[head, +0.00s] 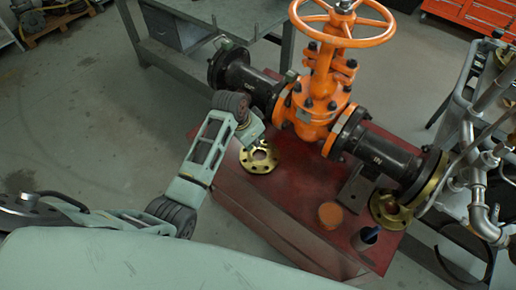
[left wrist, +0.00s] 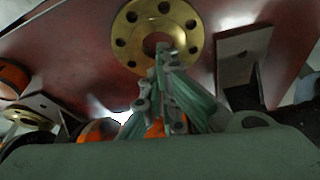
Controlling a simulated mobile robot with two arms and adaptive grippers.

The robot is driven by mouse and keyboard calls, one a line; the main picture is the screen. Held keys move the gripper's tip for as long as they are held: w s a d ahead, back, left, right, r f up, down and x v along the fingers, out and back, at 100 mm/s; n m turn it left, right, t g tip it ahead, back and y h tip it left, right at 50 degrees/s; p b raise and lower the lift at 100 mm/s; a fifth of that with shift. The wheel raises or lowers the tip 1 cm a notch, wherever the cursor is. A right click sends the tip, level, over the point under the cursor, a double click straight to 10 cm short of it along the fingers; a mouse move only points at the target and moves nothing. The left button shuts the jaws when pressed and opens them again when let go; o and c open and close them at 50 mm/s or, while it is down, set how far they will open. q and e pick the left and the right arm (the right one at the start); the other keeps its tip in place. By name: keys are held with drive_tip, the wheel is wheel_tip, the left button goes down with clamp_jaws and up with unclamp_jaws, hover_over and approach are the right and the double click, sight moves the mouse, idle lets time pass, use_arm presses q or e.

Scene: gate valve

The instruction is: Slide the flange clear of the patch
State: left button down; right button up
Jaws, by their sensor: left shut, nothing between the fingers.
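A flat brass flange (head: 259,156) with a centre hole and bolt holes lies on the dark red table top, left of the valve. It also shows at the top of the left wrist view (left wrist: 128,32). My left gripper (head: 252,138) reaches down over it. In the left wrist view its closed fingers (left wrist: 162,48) overlap the flange's centre hole, empty. I cannot tell whether the tips touch it or are inside the hole. An orange round spot (head: 330,215) shows nearer the front, apart from this flange. No patch shows clearly around the flange. My right gripper is not in view.
An orange gate valve (head: 318,100) with black pipes stands behind the flange. Bare red table (head: 285,195) lies in front of the flange.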

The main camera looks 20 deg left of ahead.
use_arm(q)
drive_tip(key=x, duration=0.7)
drive_tip(key=shift+w+d+f+b, duration=0.1)
drive_tip(key=shift+f+b, duration=0.05)
drive_tip(key=shift+b, duration=0.15)
drive_tip(key=s+a+p, duration=0.1)
drive_tip(key=p, duration=0.1)
drive_tip(key=shift+s+p, duration=0.35)
drive_tip(key=shift+s, duration=0.05)
drive_tip(key=shift+s+a, duration=0.15)
drive_tip(key=shift+s+f, duration=0.1)
